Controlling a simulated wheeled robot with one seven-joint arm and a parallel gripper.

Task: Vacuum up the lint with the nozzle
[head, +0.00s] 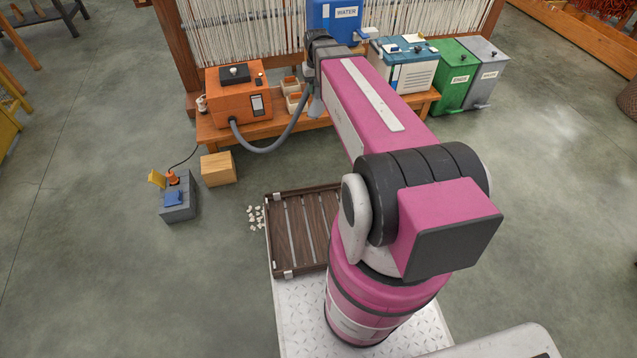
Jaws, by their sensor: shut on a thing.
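The lint (255,218) is a scatter of small white bits on the grey floor, just left of the dark slatted wooden tray. An orange vacuum unit (238,97) stands on the left of the low wooden bench. Its grey hose (268,150) sags from the unit's front and rises to my gripper (313,88). My gripper is at the far end of my pink arm, over the bench, well beyond the lint. It is shut on the grey nozzle (316,106), which hangs with its flared end downward. The fingers are small and partly hidden by the wrist and hose.
The slatted tray (284,190) lies in front of my base. A wooden block (218,168) and a grey power box (178,201) with a cord stand on the left. Small bins, a blue water container (334,18) and other bins line the bench area.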

